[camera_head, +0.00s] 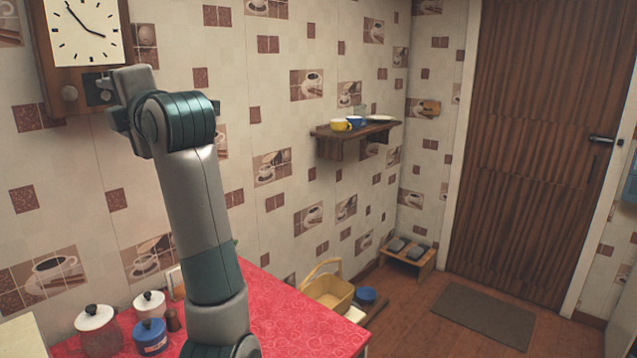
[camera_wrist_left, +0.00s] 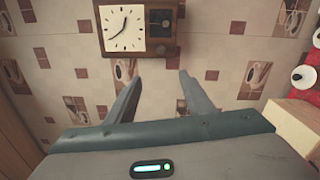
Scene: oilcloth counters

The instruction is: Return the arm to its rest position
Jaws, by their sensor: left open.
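My left arm (camera_head: 200,215) is raised in the head view, its forearm standing nearly upright over the red counter. My left gripper (camera_head: 130,98) is at its top, in front of the lower part of the wall clock (camera_head: 88,35); its fingers are hard to make out there. In the left wrist view the gripper (camera_wrist_left: 160,78) is open, with two grey fingers spread apart and nothing between them. The clock (camera_wrist_left: 124,28) lies beyond the fingertips in that view. My right gripper is in neither view.
A wall shelf (camera_head: 345,142) holds cups. Floor near the door (camera_head: 530,150) is mostly clear.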

